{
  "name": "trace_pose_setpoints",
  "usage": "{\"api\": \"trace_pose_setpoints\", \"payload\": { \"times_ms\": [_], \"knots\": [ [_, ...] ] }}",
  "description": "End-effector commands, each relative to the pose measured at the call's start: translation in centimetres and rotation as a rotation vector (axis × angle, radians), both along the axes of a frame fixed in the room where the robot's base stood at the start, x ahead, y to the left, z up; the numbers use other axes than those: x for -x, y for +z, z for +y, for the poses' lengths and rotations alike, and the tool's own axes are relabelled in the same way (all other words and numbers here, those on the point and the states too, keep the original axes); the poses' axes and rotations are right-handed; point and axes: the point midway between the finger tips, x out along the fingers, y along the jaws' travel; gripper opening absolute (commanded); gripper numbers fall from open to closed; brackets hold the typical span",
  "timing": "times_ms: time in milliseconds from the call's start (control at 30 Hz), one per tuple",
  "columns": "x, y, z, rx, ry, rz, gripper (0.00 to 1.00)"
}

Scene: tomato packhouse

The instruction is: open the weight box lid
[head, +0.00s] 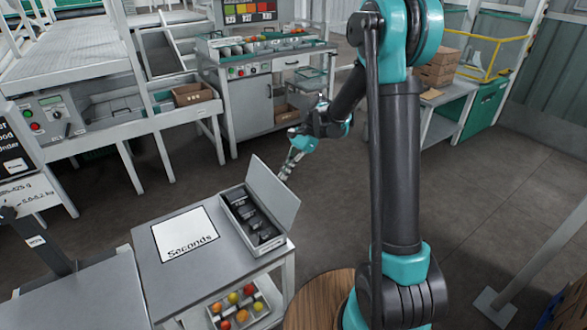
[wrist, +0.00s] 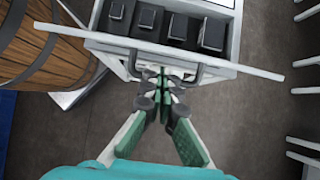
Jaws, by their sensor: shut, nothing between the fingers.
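The weight box (head: 232,222) stands on the grey table, with dark weights (head: 250,217) inside. Its grey lid (head: 273,194) is raised, standing up steeply along the box's right side. In the wrist view the lid (wrist: 235,62) shows nearly edge-on as a pale bar, with a dark handle (wrist: 208,75) on its outer face. My gripper (head: 285,175) is on the outer side of the lid, close to it. In the wrist view my gripper (wrist: 164,78) is shut and empty at the handle; whether it touches the handle or lid, I cannot tell.
A white "Seconds" sheet (head: 186,235) lies on the table left of the box. A tray of tomatoes (head: 238,308) sits on the shelf below. A wooden barrel (wrist: 45,42) is at the left in the wrist view.

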Motion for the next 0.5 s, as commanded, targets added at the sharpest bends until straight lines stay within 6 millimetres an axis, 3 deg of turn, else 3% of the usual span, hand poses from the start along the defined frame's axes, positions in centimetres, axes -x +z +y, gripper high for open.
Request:
{"api": "trace_pose_setpoints", "payload": {
  "times_ms": [500],
  "knots": [
    [0.55, 0.44, 0.78, 0.001, 0.001, -0.002, 0.00]
  ]
}}
